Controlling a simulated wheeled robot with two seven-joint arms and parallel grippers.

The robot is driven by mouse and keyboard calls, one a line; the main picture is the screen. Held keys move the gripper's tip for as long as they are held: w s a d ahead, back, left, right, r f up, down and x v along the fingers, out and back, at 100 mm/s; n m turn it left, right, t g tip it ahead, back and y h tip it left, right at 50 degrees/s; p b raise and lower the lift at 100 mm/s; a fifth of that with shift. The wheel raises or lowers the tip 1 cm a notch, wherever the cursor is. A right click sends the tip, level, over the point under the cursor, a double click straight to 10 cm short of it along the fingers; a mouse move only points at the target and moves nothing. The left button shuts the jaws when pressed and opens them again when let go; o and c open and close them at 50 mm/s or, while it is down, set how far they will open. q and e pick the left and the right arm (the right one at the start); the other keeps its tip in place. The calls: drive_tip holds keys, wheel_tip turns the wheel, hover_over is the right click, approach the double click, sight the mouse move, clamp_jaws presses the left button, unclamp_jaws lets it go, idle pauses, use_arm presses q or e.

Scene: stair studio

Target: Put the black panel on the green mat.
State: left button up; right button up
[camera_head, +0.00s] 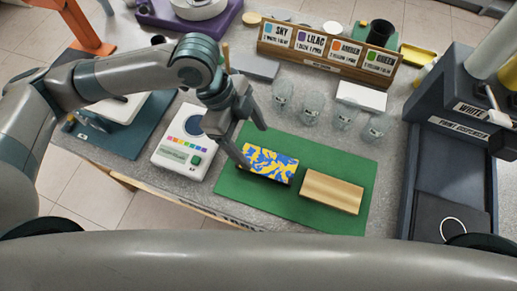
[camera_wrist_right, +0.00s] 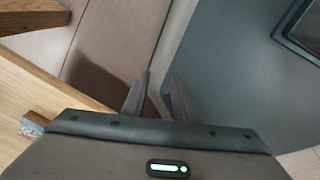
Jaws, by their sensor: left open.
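The green mat (camera_head: 325,153) lies flat on the grey table in the head view. A flat piece with a blue, yellow and white pattern and dark sides (camera_head: 270,165) lies on its left part. A black flat piece with a white ring (camera_head: 438,220) lies in the dark station at the right; I cannot tell which piece is the black panel. My left gripper (camera_head: 254,147) is open at the patterned piece's upper left, with nothing between its fingers; contact is unclear. In the right wrist view my right gripper (camera_wrist_right: 162,75) is open and empty.
A wooden block (camera_head: 332,191) lies on the mat's right part. Several clear cups (camera_head: 311,109) stand behind the mat, before a labelled wooden rack (camera_head: 325,64). A white device with coloured keys (camera_head: 184,143) stands left of the mat. The dark station (camera_head: 462,160) bounds the right side.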

use_arm(q)
drive_tip(key=v, duration=0.3)
drive_tip(key=shift+a+r, duration=0.1)
drive_tip(key=shift+r, duration=0.15)
use_arm(e)
drive_tip(key=shift+w+a+f, duration=0.1)
drive_tip(key=shift+w+a, duration=0.1)
drive_tip(key=shift+w, duration=0.25)
drive_tip(key=shift+w+a, duration=0.2)
drive_tip(key=shift+w, duration=0.25)
drive_tip(key=shift+s+d, duration=0.25)
drive_tip(key=shift+s, duration=0.15)
